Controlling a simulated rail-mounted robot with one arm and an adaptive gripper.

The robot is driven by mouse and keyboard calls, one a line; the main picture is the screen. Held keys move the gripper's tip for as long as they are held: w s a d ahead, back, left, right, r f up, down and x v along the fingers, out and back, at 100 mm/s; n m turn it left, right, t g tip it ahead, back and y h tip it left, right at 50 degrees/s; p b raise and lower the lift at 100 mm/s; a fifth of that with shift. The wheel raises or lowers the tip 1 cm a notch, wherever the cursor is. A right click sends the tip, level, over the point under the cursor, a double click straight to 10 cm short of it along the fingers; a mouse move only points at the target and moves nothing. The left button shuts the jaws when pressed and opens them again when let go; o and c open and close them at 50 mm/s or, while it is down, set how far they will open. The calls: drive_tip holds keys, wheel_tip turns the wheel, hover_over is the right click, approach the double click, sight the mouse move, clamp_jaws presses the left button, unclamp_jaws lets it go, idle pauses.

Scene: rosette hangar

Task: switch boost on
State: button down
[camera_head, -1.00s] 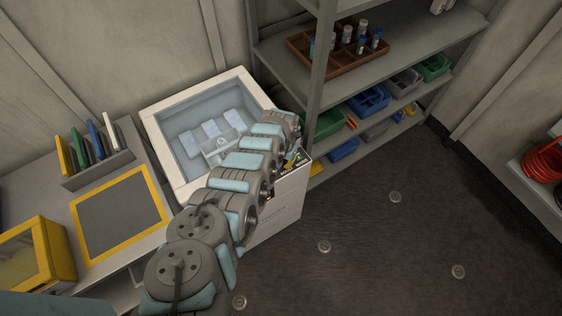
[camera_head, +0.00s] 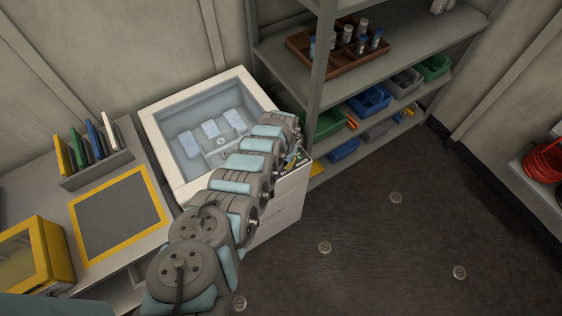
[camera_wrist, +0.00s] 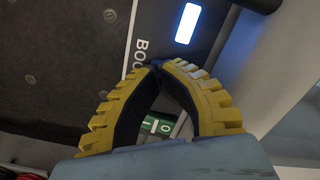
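In the wrist view my gripper (camera_wrist: 158,66) has yellow ribbed fingers whose tips meet, with no object clearly seen between them. The fingertips are over a dark panel edge beside white lettering that reads "BOO" (camera_wrist: 141,62), the rest covered by a finger. A green rocker-like part with white marks (camera_wrist: 158,125) shows through the gap between the fingers. A bright blue-white lit rectangle (camera_wrist: 187,23) is on the panel beyond the tips. In the head view my arm reaches across the white chest (camera_head: 153,118) to the small panel (camera_head: 297,160) at its front right corner.
A grey shelf rack (camera_head: 320,75) stands close to the right of the chest, with a brown tray of vials (camera_head: 340,62) and colored bins. A bench with a yellow-framed mat (camera_head: 118,213) is at left. The floor at right is open.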

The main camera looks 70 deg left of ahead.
wheel_tip(320, 180, up, 7)
drive_tip(key=p, duration=0.7)
drive_tip(key=shift+p, duration=0.35)
drive_tip(key=shift+w+f, duration=0.1)
idle(0.6)
